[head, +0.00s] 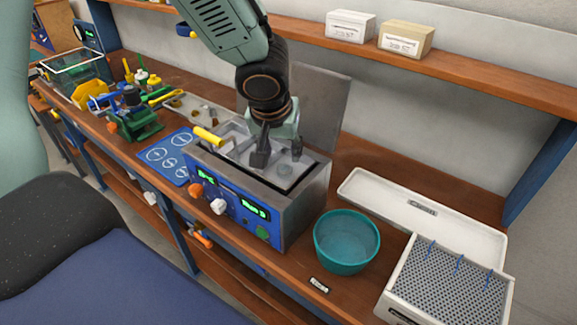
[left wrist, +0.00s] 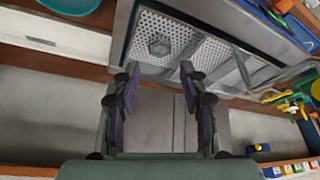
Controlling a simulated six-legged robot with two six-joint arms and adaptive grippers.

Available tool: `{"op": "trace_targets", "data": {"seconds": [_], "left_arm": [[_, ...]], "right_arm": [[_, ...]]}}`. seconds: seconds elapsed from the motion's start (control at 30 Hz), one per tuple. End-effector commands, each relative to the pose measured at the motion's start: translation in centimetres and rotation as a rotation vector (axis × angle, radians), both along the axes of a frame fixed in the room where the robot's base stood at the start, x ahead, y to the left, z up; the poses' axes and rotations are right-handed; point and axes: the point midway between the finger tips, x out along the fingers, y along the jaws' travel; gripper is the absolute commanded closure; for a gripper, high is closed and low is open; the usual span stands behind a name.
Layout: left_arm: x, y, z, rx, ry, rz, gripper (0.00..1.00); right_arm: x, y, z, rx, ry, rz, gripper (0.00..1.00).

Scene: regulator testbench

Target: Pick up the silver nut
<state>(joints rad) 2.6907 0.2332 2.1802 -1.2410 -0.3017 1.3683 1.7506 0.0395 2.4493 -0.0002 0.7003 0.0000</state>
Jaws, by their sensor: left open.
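The silver nut (head: 285,169) lies on the perforated metal floor inside the open basin of the blue and steel bench unit (head: 284,213). In the left wrist view the nut (left wrist: 159,46) shows as a small grey hexagonal piece on the perforated floor, beyond the fingertips. My right gripper is not in view.
The basin's steel walls surround the nut, and a raised lid (head: 318,105) stands behind. A yellow-handled basket (head: 208,136) sits at the basin's left. A teal bowl (head: 347,241), white tray (head: 425,215) and perforated rack (head: 447,283) are at right. Tools and a blue mat (head: 169,157) are at left.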

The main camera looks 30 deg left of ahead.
Motion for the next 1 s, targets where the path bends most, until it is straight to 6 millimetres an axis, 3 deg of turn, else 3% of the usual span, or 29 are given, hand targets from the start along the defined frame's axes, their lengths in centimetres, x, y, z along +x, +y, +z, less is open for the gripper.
{"op": "trace_targets", "data": {"seconds": [0.6, 0.9, 1.0], "left_arm": [[2.6, 1.2, -6.5, 0.001, 0.003, -0.001, 0.57], [3.0, 1.3, -6.9, 0.0, 0.001, -0.001, 0.57], [3.0, 1.3, -6.9, 0.0, 0.001, -0.001, 0.64]], "right_arm": [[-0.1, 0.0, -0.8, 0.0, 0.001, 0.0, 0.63], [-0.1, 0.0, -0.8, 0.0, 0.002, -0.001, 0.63], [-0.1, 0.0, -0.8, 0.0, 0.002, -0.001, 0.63]]}}
